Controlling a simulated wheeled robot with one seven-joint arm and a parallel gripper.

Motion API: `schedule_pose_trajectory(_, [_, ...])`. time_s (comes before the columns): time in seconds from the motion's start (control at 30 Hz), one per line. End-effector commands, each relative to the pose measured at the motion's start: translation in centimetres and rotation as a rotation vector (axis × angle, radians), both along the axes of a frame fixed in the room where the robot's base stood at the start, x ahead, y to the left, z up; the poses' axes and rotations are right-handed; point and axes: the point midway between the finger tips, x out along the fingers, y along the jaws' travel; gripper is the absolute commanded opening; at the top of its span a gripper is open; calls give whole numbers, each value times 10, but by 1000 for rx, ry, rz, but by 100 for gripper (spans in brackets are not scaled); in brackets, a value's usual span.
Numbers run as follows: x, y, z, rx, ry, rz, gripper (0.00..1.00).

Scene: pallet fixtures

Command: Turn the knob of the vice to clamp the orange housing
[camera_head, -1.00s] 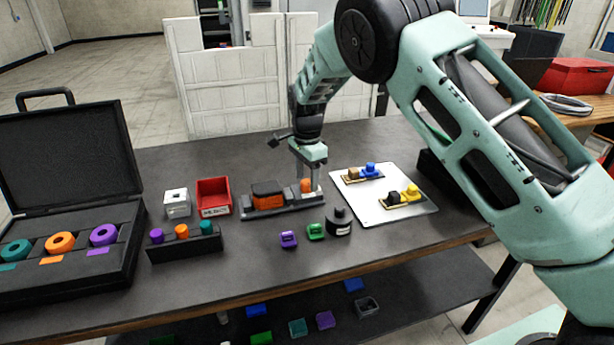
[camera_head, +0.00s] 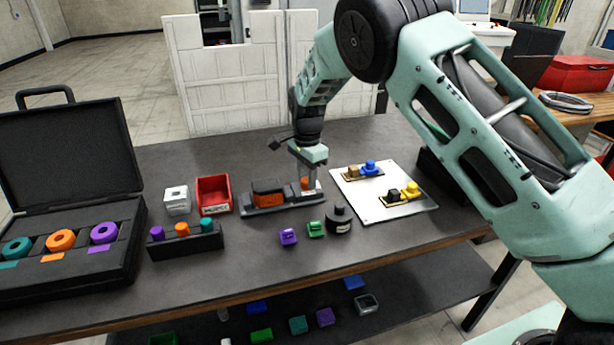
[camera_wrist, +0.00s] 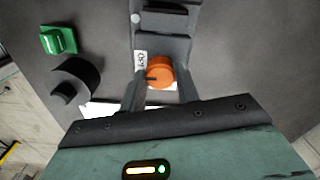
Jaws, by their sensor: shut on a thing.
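The vice (camera_head: 287,208) is a dark grey fixture on the table, and its body also shows in the wrist view (camera_wrist: 165,45). The orange housing (camera_head: 267,201), under a dark upper part, sits in its left portion in the head view. The orange knob (camera_wrist: 160,71) is at the vice's near end in the wrist view, beside a small white label. In the head view the knob (camera_head: 306,184) is partly covered by my fingers. My gripper (camera_head: 308,187) points down and is shut on the knob, with one finger on each side of it.
A green part (camera_head: 316,229), a purple part (camera_head: 288,237) and a black round part (camera_head: 339,221) stand in front of the vice. A white plate (camera_head: 385,207) with two assemblies lies to the right. A red bin (camera_head: 213,195) and a peg rack (camera_head: 186,243) are to the left.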

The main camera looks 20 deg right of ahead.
Motion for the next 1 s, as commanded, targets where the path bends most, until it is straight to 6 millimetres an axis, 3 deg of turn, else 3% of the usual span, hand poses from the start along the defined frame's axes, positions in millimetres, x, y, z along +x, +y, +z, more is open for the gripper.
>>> schedule_pose_trajectory(1.0, [0, -1, 1, 0, -2, 884, 9])
